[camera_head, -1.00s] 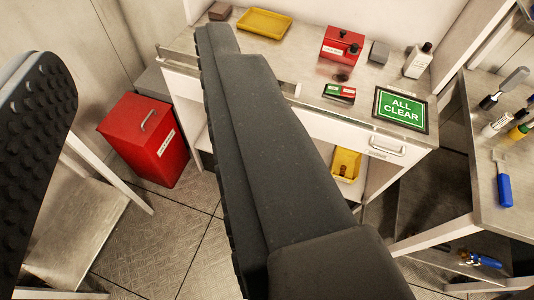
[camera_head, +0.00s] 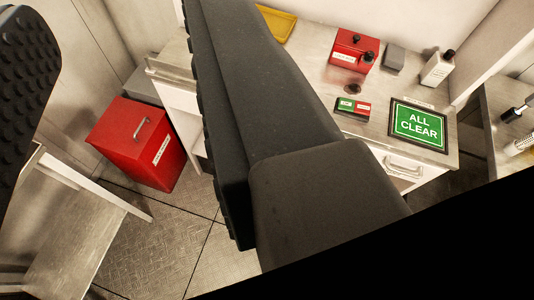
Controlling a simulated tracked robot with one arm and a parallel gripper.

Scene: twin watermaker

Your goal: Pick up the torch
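My gripper (camera_head: 120,60) is open. Its studded left finger shows at the left edge, and its long dark right finger crosses the middle of the view. Nothing is held between them; floor, a red box and a bench edge show through the gap. I cannot pick out the torch for certain. A dark object with a pale end (camera_head: 516,112) lies on the right-hand table, cut by the frame edge; I cannot tell if it is the torch. A pale ribbed object (camera_head: 522,144) lies just below it.
A counter holds a yellow tray (camera_head: 277,22), red box (camera_head: 352,52), grey block (camera_head: 394,57), white bottle (camera_head: 437,70), small green-red box (camera_head: 353,107) and ALL CLEAR sign (camera_head: 418,124). A red bin (camera_head: 135,140) stands on the floor. Solid black hides the lower right.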

